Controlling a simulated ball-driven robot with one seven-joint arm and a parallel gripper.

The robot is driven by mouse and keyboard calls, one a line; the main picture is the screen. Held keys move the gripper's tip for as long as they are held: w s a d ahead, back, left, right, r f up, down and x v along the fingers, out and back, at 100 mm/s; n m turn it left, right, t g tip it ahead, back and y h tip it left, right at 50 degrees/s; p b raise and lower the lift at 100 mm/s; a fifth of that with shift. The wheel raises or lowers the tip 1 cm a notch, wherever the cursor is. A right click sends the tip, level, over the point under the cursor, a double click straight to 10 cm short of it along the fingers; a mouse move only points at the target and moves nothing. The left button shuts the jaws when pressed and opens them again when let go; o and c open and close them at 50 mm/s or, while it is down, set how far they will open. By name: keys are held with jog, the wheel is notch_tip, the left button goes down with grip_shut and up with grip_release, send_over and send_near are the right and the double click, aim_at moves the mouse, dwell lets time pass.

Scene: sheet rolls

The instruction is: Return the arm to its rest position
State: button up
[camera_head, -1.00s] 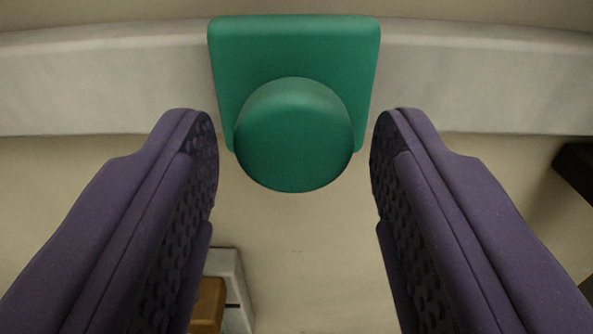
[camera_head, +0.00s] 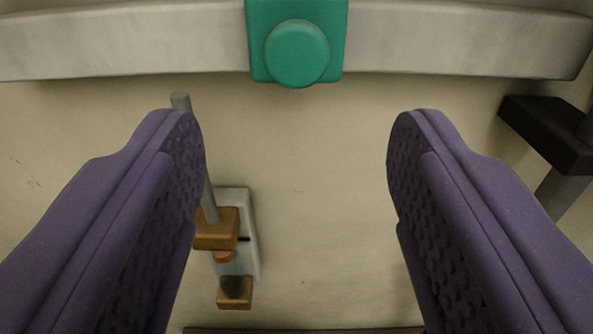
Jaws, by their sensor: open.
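My gripper (camera_head: 295,125) is open, with two purple padded fingers at the left and right of the view. The space between the fingers is empty. A green block with a round green knob (camera_head: 297,54) sits on a light grey rail (camera_head: 430,38) at the top of the view. The knob lies beyond the fingertips and apart from them. The rest of the arm is not in view.
At lower left, a grey rod (camera_head: 208,200) passes through a brown block (camera_head: 217,230) beside a pale plate (camera_head: 251,238); the left finger hides part of them. A lower brown block (camera_head: 235,292) is below. A black block (camera_head: 548,132) stands at right.

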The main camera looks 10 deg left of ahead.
dwell(0.3)
jog(key=s+d+r+g+b, duration=0.1)
jog(key=d+r+b, duration=0.1)
jog(key=d+b, duration=0.95)
jog(key=s+d+r+m+g+h+b, duration=0.1)
jog(key=s+d+r+m+h+b, duration=0.1)
jog(key=s+d+b, duration=0.6)
jog(key=s+r+h+b, duration=0.1)
jog(key=s+h, duration=0.1)
jog(key=s, duration=0.2)
jog(key=shift+s+d+m+b, duration=0.15)
jog(key=shift+d+m+b, duration=0.15)
jog(key=shift+b, duration=0.1)
dwell(0.9)
